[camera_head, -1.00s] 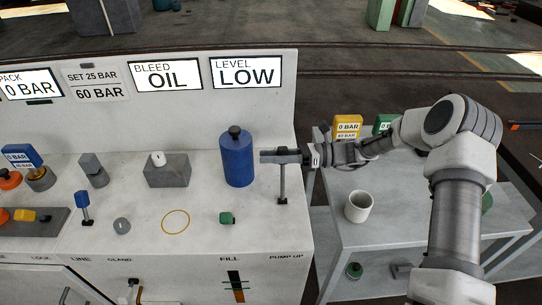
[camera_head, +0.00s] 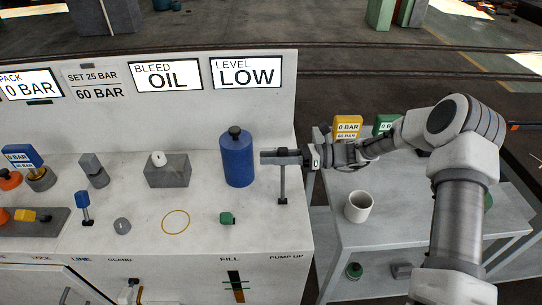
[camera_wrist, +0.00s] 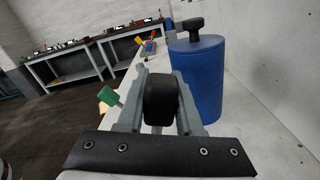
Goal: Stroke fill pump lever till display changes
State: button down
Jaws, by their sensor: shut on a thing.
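The fill pump lever (camera_head: 282,186) is a thin grey post standing upright at the right end of the white bench, above the PUMP UP label. My gripper (camera_head: 272,157) reaches in from the right and is at the lever's top. In the wrist view its two grey fingers are shut on the lever's black grip (camera_wrist: 160,100), one on each side. The level display (camera_head: 246,72) on the back panel reads LOW. The bleed display (camera_head: 165,75) reads OIL, and the pack display (camera_head: 30,85) reads 0 BAR.
A blue cylinder (camera_head: 237,160) with a black knob stands close left of my gripper. A small green knob (camera_head: 227,218) and a yellow ring (camera_head: 176,222) are farther left. A side table (camera_head: 400,236) with a white cup (camera_head: 358,206) is at the right, under my arm.

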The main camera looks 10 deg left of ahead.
jog(key=s+d+f+n, duration=0.1)
jog(key=s+d+n, duration=0.2)
jog(key=s+n, duration=0.6)
jog(key=shift+s+f+n, duration=0.2)
jog(key=shift+s+n, duration=0.1)
jog(key=shift+s, duration=0.7)
jog(key=c, duration=0.6)
grip_release()
jog(key=shift+o, duration=0.2)
jog(key=v, duration=1.7)
jog(key=shift+d, duration=0.2)
